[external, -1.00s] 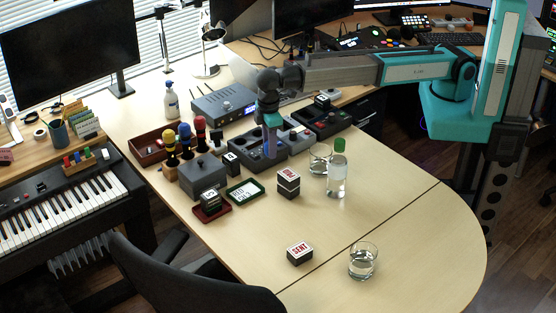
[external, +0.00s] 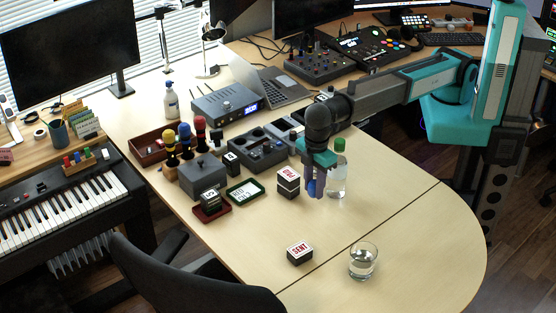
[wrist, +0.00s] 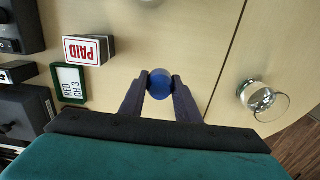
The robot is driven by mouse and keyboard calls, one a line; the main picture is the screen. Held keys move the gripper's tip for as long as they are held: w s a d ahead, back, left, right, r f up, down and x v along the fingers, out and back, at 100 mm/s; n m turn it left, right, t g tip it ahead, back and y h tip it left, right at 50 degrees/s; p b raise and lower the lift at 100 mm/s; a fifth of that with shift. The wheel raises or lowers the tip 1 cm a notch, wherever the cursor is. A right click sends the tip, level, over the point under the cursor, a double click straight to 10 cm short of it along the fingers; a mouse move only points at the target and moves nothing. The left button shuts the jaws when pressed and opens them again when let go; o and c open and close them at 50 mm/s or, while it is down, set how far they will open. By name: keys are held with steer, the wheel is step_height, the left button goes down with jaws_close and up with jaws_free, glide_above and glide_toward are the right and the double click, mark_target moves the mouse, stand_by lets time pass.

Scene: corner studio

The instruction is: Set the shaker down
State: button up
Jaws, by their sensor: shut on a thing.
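My gripper (external: 318,188) is shut on the blue shaker (wrist: 160,84), which sits between the two fingertips in the wrist view. In the external view a bit of blue shows between the fingers, just right of the PAID stamp block (external: 289,182) and left of the clear bottle with the green cap (external: 338,181). The fingers point down over the wooden table (external: 390,210). I cannot tell whether the shaker's base touches the tabletop. Most of the shaker is hidden by the fingers.
A SENT stamp block (external: 299,253) and a glass of water (external: 363,262) stand nearer the front. A green-framed card (external: 245,191) and a grey tray unit (external: 258,151) lie to the left. The table between the bottle and the front glass is clear.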

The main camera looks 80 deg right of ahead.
stand_by(0.3)
glide_above(312, 219)
steer(key=shift+f+p, duration=0.45)
steer(key=shift+f, duration=2.7)
steer(key=shift+f+p, duration=0.3)
steer(key=shift+f, duration=1.6)
steer(key=shift+f, duration=0.1)
steer(key=o, duration=1)
steer(key=shift+r+b, duration=0.9)
steer(key=shift+r, duration=5.25)
